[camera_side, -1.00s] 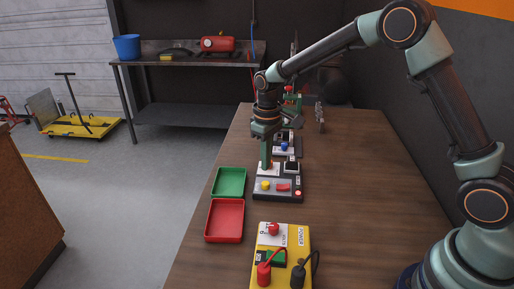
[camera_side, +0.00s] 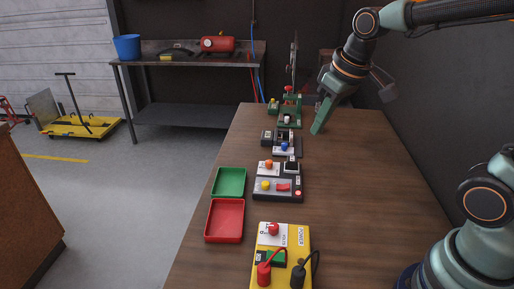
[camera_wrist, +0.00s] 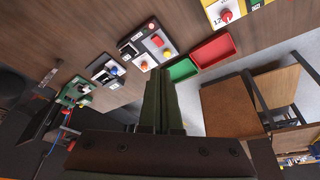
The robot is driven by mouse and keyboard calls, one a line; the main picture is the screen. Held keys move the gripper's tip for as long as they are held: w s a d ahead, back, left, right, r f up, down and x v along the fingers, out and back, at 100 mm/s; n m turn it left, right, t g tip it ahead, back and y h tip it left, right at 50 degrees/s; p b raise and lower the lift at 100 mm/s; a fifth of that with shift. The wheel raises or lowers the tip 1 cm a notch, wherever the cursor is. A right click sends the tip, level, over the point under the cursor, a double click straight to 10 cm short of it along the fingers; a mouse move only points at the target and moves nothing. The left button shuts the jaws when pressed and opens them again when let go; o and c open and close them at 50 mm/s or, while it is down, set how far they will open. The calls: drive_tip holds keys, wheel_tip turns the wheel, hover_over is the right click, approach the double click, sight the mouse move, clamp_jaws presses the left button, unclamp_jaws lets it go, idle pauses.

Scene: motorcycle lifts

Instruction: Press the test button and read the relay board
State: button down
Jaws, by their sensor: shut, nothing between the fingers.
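My gripper (camera_side: 318,130) is shut and empty, up over the right side of the bench, clear of the boards; its shut fingers also show in the wrist view (camera_wrist: 160,90). A grey relay board (camera_side: 278,190) carries a yellow button (camera_side: 265,185), a red rocker (camera_side: 283,187) and a lit red lamp (camera_side: 298,193). Its white rear part has an orange button (camera_side: 268,164) beside a black square (camera_side: 291,166). The board also shows in the wrist view (camera_wrist: 150,45). I cannot read which button is marked test.
Behind stand a blue-button board (camera_side: 284,146) and a green board (camera_side: 289,120). A yellow power box (camera_side: 303,240) with red and black plugs is in front. A green tray (camera_side: 229,182) and a red tray (camera_side: 225,221) lie left. The bench's right side is clear.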

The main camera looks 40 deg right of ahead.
drive_tip(key=s+t, duration=0.1)
drive_tip(key=s, duration=0.5)
drive_tip(key=shift+d+r+m+t, duration=0.15)
drive_tip(key=shift+d+m+t, duration=0.15)
drive_tip(key=shift+d+m, duration=0.1)
